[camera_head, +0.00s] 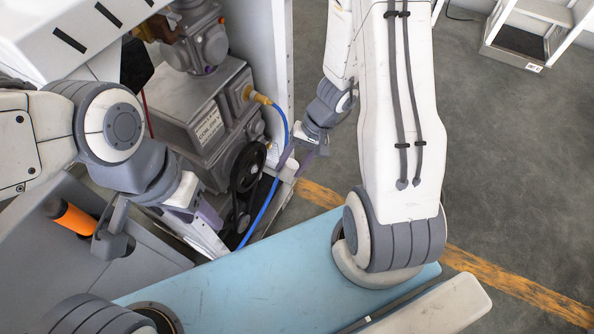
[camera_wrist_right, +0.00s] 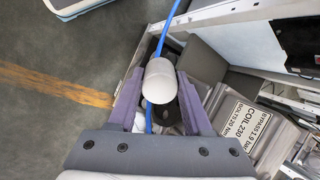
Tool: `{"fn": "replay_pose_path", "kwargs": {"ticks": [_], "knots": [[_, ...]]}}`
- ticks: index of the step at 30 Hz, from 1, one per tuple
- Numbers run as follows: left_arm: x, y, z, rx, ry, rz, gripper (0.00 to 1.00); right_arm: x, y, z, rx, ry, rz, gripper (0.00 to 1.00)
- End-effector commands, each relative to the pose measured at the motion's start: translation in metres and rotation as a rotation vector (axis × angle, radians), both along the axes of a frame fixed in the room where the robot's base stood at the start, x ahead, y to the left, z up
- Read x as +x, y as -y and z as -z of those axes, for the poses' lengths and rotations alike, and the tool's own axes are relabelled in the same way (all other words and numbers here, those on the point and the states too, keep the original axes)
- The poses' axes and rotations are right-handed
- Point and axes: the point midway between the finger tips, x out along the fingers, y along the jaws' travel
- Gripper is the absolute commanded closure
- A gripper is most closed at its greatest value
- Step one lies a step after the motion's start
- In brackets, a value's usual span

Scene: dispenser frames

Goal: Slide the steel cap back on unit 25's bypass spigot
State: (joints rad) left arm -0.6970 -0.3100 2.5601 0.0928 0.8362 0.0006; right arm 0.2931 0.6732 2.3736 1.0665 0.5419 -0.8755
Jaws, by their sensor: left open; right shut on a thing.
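My right gripper (camera_head: 300,158) is shut on a pale, smooth cylinder that looks like the cap (camera_wrist_right: 161,82); it sits between the purple fingertips (camera_wrist_right: 160,100) in the right wrist view. In the head view the cap (camera_head: 288,168) is a small pale patch by the fingers, in front of the dispenser opening. The grey pump unit (camera_head: 205,120) with a white label stands behind; its label (camera_wrist_right: 245,125) also shows in the wrist view. A brass fitting (camera_head: 257,96) on it carries a blue hose. I cannot make out a bare spigot. My left gripper (camera_head: 205,212) is open, low at the left.
The blue hose (camera_head: 273,190) runs down close by the right gripper and passes behind the cap. A black pulley wheel (camera_head: 247,167) sits below the pump. A white cabinet edge (camera_head: 280,60) stands beside it. An orange handle (camera_head: 70,217) lies at left. Open floor (camera_head: 500,160) is at right.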

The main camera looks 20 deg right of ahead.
Motion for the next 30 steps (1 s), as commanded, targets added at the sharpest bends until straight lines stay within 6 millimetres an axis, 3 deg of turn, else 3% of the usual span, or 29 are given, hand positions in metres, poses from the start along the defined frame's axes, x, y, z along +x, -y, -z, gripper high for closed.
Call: {"fn": "replay_pose_path", "kwargs": {"ticks": [1,8,16,23,30], "knots": [[0.000,0.000,0.034,0.000,0.000,0.000,0.50,0.002,-0.003,0.032,0.043,-0.002,0.028,1.00],[0.000,0.000,0.108,0.000,0.000,0.000,0.50,0.019,-0.019,0.088,0.256,0.002,0.142,1.00],[0.000,0.000,0.193,0.000,0.000,0.000,0.50,0.056,-0.025,0.146,0.505,0.043,0.286,1.00],[0.000,0.000,0.267,0.000,0.000,0.001,0.50,0.095,-0.013,0.192,0.697,0.112,0.425,1.00],[0.000,0.000,0.343,0.000,0.000,0.001,0.50,0.138,0.019,0.236,0.858,0.224,0.591,1.00]]}}
